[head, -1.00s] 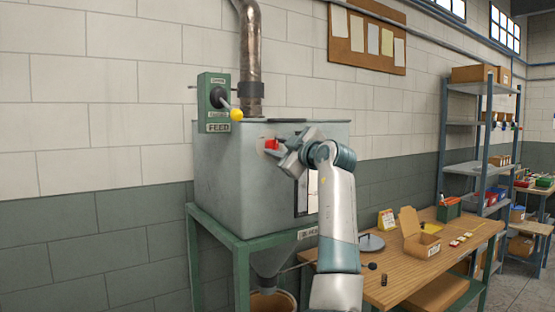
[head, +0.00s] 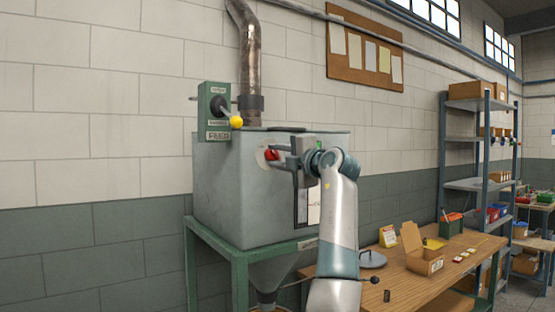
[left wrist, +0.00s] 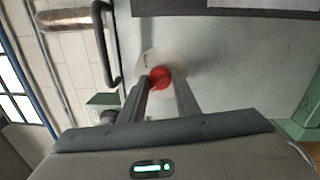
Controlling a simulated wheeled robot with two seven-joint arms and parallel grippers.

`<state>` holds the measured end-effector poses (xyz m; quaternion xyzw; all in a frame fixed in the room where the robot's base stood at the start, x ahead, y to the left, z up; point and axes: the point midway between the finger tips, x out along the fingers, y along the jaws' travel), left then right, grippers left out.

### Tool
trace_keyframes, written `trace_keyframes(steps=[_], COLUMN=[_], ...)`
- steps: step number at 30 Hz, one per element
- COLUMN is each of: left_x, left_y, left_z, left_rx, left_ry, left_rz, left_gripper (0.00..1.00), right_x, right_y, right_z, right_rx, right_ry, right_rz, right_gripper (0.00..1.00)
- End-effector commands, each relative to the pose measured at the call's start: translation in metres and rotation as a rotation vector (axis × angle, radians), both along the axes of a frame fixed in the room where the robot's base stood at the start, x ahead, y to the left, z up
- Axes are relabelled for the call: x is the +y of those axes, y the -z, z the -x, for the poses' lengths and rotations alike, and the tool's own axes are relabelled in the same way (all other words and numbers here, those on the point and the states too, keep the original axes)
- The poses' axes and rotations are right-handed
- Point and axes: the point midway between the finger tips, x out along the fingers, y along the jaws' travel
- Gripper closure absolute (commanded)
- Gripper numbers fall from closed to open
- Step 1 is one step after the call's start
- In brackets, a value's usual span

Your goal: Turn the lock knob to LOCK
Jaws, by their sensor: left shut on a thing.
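The lock knob (head: 271,154) is red and sits on a pale round plate on the front of the grey hopper box (head: 225,190). In the left wrist view the red knob (left wrist: 160,76) shows between the two fingertips, in front of its pale dial plate (left wrist: 155,62). My left gripper (head: 275,153) is shut on the knob, one finger on each side; it also shows in the left wrist view (left wrist: 161,84). Any lettering on the plate is too small or hidden to read. My right gripper is not in view.
A green FEED box (head: 216,108) with a yellow-tipped lever (head: 236,122) stands above the hopper's left side. A wooden bench (head: 455,262) with an open cardboard box (head: 425,260) is at right. A blue shelf rack (head: 475,150) stands behind it.

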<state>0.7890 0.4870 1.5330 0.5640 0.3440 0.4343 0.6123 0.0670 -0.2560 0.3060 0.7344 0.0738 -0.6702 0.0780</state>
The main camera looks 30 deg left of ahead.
Motion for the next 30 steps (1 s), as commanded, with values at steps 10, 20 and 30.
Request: trace_keyframes(steps=[10, 20, 30], left_x=[0.0005, 0.0003, 0.0000], left_y=[0.0036, 0.0042, 0.0022], left_z=[-0.0006, -0.0007, -0.0005], left_rx=[-0.073, -0.074, -0.076], left_ry=[-0.002, -0.001, -0.001], left_rz=[0.037, 0.039, 0.035], left_gripper=[0.93, 0.93, 0.53], right_x=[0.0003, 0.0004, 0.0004], right_y=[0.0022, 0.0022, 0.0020], right_z=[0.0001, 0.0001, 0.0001], right_rx=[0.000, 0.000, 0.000], right_ry=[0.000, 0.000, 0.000], right_rz=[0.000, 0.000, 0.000], right_gripper=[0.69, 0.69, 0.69])
